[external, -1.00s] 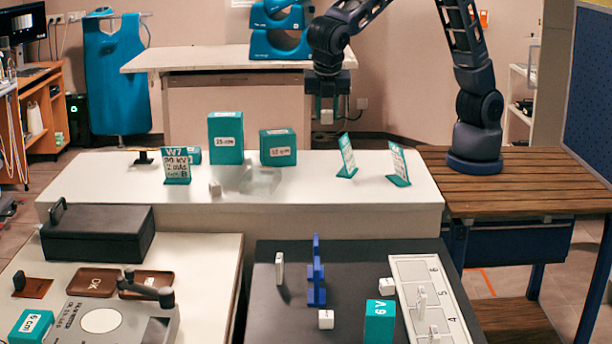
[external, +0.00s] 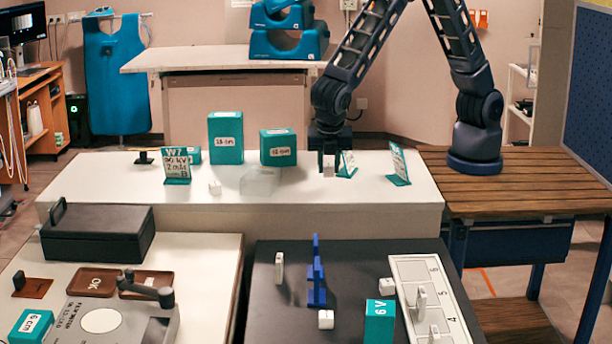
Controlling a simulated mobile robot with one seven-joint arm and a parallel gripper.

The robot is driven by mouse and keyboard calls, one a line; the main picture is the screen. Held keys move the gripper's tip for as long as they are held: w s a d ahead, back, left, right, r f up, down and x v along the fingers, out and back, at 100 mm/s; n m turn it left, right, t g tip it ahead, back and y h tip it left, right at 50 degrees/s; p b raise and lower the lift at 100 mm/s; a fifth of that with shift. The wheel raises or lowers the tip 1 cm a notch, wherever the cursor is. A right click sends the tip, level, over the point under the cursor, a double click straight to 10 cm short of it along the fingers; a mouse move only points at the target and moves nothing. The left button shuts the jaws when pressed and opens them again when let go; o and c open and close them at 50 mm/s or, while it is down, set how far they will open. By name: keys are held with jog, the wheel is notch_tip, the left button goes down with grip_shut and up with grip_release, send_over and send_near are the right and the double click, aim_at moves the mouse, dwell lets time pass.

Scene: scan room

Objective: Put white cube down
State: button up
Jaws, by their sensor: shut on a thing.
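My gripper (external: 328,168) points down, low over the white table (external: 300,213), between the teal 12 cm block and a teal-based sign. It is shut on a small white cube (external: 328,172), which shows between the fingertips. The cube is at or just above the tabletop; I cannot tell whether it touches. Another small white cube (external: 214,188) sits on the same table, further left, beside the W7 sign.
Teal blocks (external: 226,138) (external: 278,148) and a clear block (external: 260,181) stand left of my gripper. Teal-based signs (external: 347,164) (external: 399,164) stand to its right. The table's front strip is clear. More small white pieces lie on the dark table (external: 270,310) in front.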

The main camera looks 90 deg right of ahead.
aim_at(329, 177)
jog(key=shift+f, duration=2.35)
jog(key=shift+f, duration=0.1)
jog(key=o, duration=0.9)
jog(key=shift+o, duration=0.2)
jog(key=v, duration=1.2)
